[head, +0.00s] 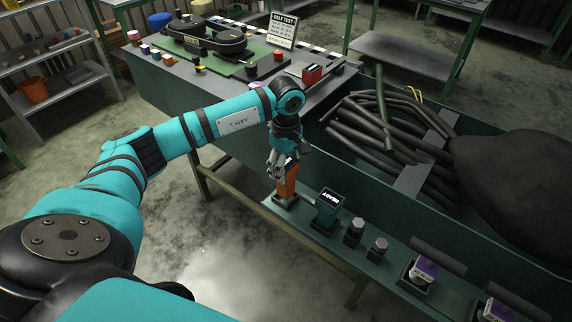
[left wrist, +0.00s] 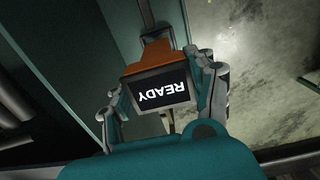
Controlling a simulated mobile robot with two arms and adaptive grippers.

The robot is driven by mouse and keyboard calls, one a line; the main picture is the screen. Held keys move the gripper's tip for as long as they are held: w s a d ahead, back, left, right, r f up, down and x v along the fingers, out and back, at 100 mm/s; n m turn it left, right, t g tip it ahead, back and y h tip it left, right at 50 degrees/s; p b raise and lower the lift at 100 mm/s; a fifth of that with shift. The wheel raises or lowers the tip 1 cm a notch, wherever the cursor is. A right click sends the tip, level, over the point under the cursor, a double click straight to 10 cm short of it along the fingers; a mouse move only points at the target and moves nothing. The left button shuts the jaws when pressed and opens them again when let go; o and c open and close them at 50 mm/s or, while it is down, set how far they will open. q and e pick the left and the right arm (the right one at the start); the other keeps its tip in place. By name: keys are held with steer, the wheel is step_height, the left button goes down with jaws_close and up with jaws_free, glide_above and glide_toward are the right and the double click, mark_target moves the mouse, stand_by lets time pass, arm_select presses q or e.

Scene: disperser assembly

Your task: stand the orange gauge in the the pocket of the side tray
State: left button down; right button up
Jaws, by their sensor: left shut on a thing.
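The orange gauge (head: 288,184) is upright at the left end of the side tray (head: 345,250), the narrow dark shelf along the bin's near side. My left gripper (head: 284,160) is shut around its upper part from above. In the left wrist view, the gauge's orange body (left wrist: 155,54) and its dark screen reading READY (left wrist: 162,91) lie between the two fingers (left wrist: 160,100). The gauge's lower end is at the tray surface; I cannot tell whether it is seated in the pocket, which its base hides. My right gripper is not in view.
A green gauge reading READY (head: 327,210) stands just right of the orange one. Two metal knobs (head: 365,240) and purple-topped boxes (head: 424,270) follow along the tray. The bin behind holds dark hoses (head: 385,130) and a black sack (head: 520,180).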

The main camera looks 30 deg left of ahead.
arm_select(q)
steer(key=shift+f+b, duration=1.15)
steer(key=shift+f, duration=0.25)
steer(key=shift+c, duration=2)
jaws_free()
steer(key=shift+o, duration=0.3)
steer(key=shift+f, duration=0.1)
step_height(320, 180, up, 12)
steer(key=shift+r, duration=0.1)
